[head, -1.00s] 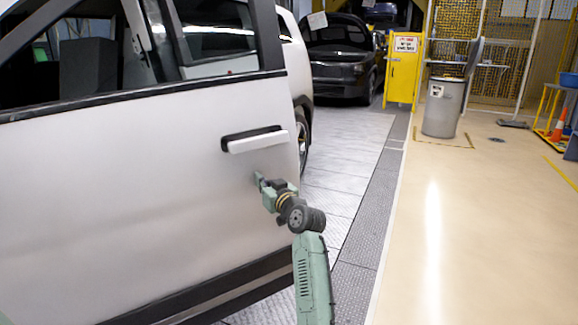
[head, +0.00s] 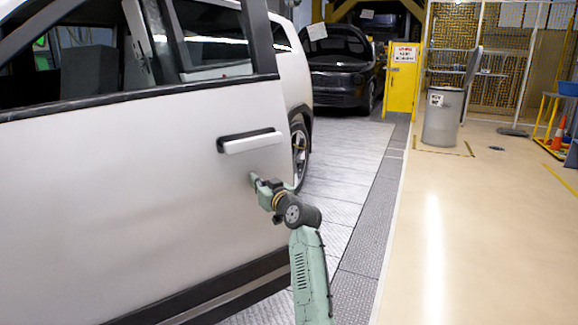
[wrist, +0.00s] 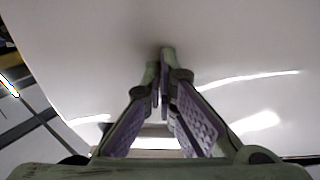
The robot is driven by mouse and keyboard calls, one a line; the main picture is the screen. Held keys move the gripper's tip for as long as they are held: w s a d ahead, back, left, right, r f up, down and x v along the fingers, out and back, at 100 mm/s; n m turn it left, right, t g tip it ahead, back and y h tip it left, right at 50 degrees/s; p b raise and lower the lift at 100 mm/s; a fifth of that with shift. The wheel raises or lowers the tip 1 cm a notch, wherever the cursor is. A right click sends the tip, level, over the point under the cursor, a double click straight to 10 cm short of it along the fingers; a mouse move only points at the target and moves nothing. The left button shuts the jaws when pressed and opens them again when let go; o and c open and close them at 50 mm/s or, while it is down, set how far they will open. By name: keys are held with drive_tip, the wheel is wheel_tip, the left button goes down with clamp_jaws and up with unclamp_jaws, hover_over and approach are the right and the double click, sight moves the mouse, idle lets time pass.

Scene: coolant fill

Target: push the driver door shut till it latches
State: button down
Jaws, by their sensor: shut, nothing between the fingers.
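The white driver door (head: 120,190) fills the left of the head view and stands ajar, its rear edge out from the car body (head: 292,75). Its handle (head: 250,141) is a pale bar over a dark recess near the rear edge. My gripper (head: 254,180) is at the door's outer skin, below the handle and close to the rear edge. In the wrist view my gripper (wrist: 160,62) is shut and empty, its fingertips against or very near the white door panel (wrist: 80,40). I cannot tell if they touch. The latch is hidden.
A rear wheel (head: 300,155) shows behind the door edge. A dark car (head: 340,70), a yellow cabinet (head: 402,80) and a grey bin (head: 442,115) stand farther back. The beige floor (head: 480,230) to the right is clear.

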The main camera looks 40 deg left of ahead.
drive_tip(key=shift+g, duration=0.3)
drive_tip(key=shift+b+x, duration=1.85)
drive_tip(key=shift+x, duration=0.45)
drive_tip(key=shift+w+a+n, duration=0.1)
drive_tip(key=shift+n, duration=0.2)
drive_tip(key=shift+w+a+g+b, duration=0.25)
drive_tip(key=shift+a+g+b, duration=0.05)
drive_tip(key=shift+a+b, duration=0.65)
drive_tip(key=shift+w+a+n+g+y, duration=0.15)
drive_tip(key=shift+a, duration=0.45)
drive_tip(key=shift+w+a+n+g+y, duration=0.15)
drive_tip(key=shift+a, duration=0.45)
drive_tip(key=shift+a+r, duration=0.1)
drive_tip(key=shift+a, duration=0.05)
